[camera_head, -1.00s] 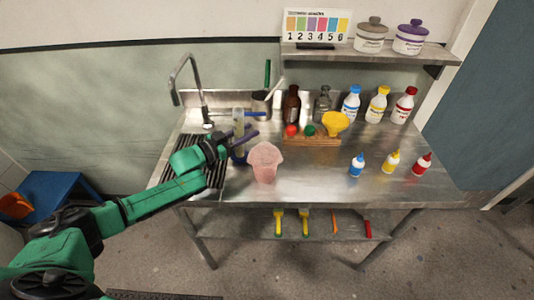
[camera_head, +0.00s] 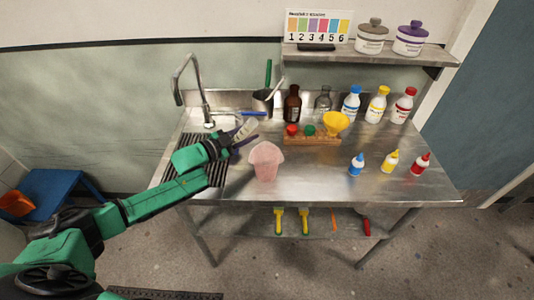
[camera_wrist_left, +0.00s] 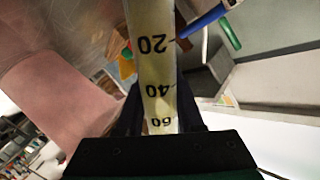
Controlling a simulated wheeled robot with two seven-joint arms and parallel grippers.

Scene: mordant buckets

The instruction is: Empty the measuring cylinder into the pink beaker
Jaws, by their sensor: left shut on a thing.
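The measuring cylinder (camera_head: 246,128) is clear with black marks. In the head view it leans, just left of the pink beaker and partly hidden by my gripper. My left gripper (camera_head: 240,143) is shut around it above the counter. In the left wrist view the cylinder (camera_wrist_left: 157,62) runs up between the fingers (camera_wrist_left: 160,108), with its 20, 40 and 60 marks showing. I cannot tell how much liquid it holds. The pink beaker (camera_head: 266,162) stands upright on the counter; it fills the left of the wrist view (camera_wrist_left: 62,95). My right gripper is not in view.
A wooden rack (camera_head: 300,140) with a yellow funnel (camera_head: 336,123) stands behind the beaker. The sink tap (camera_head: 186,75) is at the left rear. Bottles line the back, and small dropper bottles (camera_head: 357,165) stand at the right. The counter's front middle is clear.

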